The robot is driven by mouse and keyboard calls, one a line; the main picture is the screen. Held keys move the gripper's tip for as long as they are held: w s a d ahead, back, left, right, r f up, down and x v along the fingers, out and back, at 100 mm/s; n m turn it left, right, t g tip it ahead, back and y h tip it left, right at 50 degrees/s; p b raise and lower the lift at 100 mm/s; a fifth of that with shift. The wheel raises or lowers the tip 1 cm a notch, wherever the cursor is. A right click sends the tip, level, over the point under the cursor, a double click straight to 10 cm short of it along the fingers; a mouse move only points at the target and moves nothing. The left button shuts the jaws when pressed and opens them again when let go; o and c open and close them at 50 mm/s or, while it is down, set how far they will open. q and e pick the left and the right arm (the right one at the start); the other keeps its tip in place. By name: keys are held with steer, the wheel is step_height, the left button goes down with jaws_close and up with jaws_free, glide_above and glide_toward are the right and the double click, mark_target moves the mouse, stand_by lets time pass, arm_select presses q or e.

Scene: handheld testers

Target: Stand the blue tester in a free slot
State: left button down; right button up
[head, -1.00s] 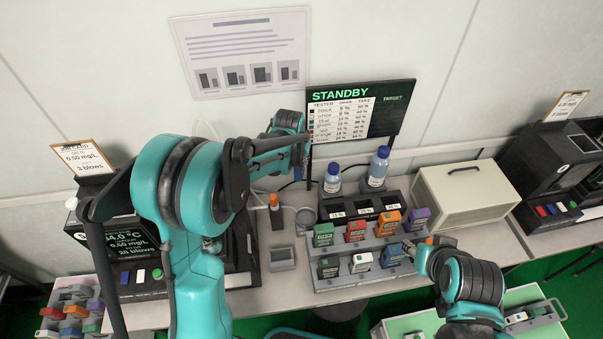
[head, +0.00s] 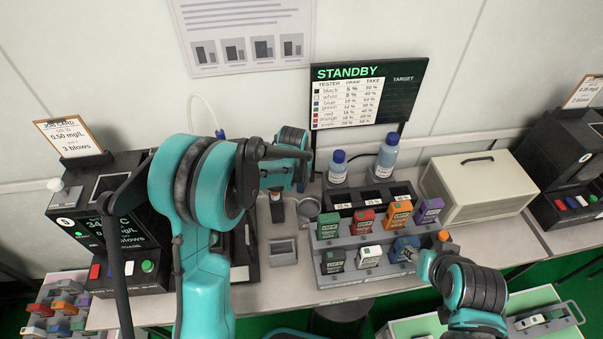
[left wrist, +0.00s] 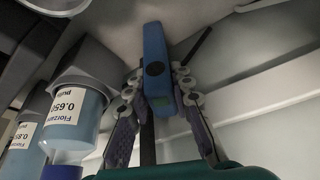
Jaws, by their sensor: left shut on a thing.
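My left gripper (left wrist: 160,95) is shut on a blue tester (left wrist: 155,55), with one finger on each side in the left wrist view. In the head view the left gripper (head: 302,178) is in the air left of the bottles, and the tester is mostly hidden by the arm.
A small grey holder (head: 283,250) with an empty-looking opening stands left of the rack. Two blue-capped bottles (head: 338,172) stand behind it, below the standby board (head: 366,95). A beige box (head: 482,185) is right; a black analyser (head: 120,255) is left.

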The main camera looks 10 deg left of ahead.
arm_select(q)
steer(key=shift+f, duration=0.15)
steer(key=c, duration=1.3)
jaws_free()
steer(key=shift+c, duration=0.2)
